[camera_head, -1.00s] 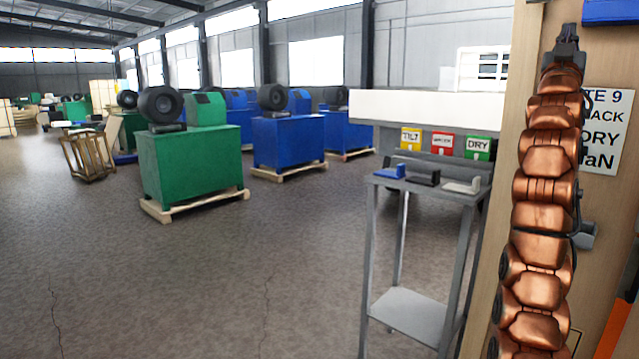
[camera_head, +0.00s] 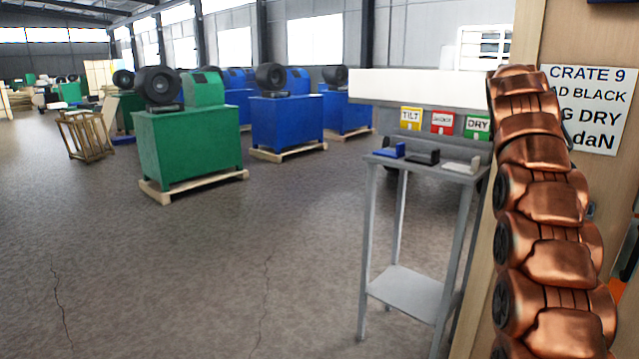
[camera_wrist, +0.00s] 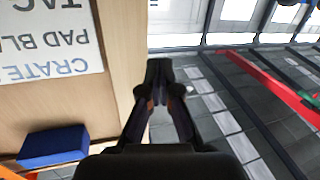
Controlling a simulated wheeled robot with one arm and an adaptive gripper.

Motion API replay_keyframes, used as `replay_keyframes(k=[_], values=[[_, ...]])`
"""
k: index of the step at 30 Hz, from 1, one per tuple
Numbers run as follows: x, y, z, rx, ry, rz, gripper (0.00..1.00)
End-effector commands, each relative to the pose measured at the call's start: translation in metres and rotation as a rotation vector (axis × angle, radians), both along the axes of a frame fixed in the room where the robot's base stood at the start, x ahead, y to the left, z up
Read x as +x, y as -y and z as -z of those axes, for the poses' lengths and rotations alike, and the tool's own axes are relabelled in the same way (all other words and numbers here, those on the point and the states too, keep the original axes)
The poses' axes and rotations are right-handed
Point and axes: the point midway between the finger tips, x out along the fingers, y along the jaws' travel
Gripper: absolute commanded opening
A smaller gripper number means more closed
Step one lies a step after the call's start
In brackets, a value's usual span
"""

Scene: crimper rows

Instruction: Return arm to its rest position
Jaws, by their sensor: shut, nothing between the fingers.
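My copper-coloured arm (camera_head: 545,215) rises along the right side of the head view, in front of a wooden panel. My gripper is out of sight in the head view. In the wrist view my gripper (camera_wrist: 160,68) is dark, with its fingertips together and nothing between them. It points past the edge of the wooden panel (camera_wrist: 118,40), apart from it, with the windows and wall beyond.
A grey stand (camera_head: 425,167) holds blue, black and pale blocks, left of my arm. Behind it are TILT and DRY signs (camera_head: 477,127). A lettered sheet (camera_head: 590,105) is on the panel. A blue block (camera_wrist: 52,146) shows in the wrist view. Open floor (camera_head: 230,270) lies left.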

Motion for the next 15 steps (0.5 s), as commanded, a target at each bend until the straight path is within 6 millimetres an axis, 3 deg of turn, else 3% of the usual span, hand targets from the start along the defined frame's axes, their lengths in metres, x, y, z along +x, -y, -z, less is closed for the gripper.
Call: replay_keyframes(k=[8, 15], values=[[-0.021, -0.047, 0.079, 0.096, -0.254, -0.063, 0.00], [-0.065, -0.089, 0.152, 0.167, -0.474, -0.110, 0.00]])
